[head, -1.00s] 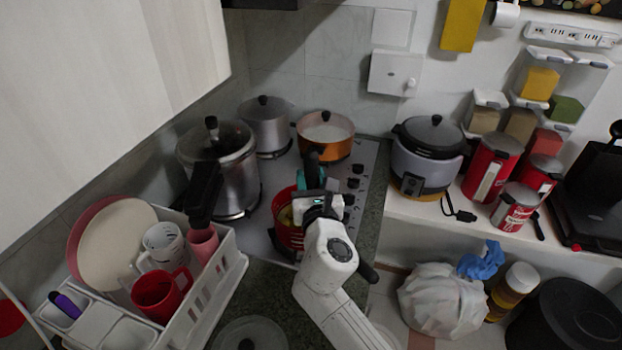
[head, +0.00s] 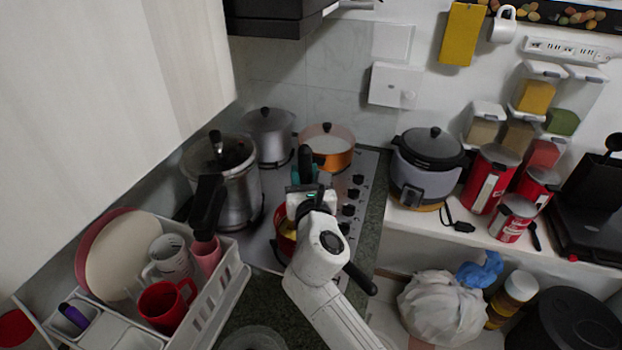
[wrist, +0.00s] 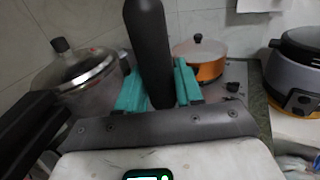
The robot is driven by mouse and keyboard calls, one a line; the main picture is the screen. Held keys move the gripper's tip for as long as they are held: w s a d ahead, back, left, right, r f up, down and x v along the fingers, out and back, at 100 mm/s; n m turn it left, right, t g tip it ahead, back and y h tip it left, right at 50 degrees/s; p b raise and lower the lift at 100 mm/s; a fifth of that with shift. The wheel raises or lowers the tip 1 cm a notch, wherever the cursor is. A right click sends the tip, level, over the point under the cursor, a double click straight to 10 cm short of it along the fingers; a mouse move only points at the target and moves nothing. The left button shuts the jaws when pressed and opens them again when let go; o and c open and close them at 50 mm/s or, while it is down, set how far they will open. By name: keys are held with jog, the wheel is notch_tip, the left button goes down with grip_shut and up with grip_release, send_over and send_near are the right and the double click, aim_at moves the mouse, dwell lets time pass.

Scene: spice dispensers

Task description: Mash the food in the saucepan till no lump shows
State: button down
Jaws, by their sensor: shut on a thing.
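The red saucepan (head: 282,243) stands on the near part of the hob. Only its left side shows in the head view; my arm hides the rest. A little yellow food (head: 290,226) shows inside, and I cannot tell whether it has lumps. My gripper (head: 304,180) is above the saucepan, with its teal fingers shut on an upright black handle (head: 305,157). The handle also stands between the fingers in the wrist view (wrist: 148,50). The lower end of the held tool is hidden. The saucepan does not show clearly in the wrist view.
A pressure cooker (head: 232,183), a grey pot (head: 268,137) and an orange pot (head: 329,153) stand behind on the hob. A white dish rack (head: 222,290) with cups and plates is at the left. A rice cooker (head: 424,180) is on the right shelf.

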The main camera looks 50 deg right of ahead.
jog(key=shift+w+d, duration=0.1)
jog(key=shift+w, duration=0.5)
jog(key=shift+f+b, duration=1.75)
jog(key=shift+f, duration=0.45)
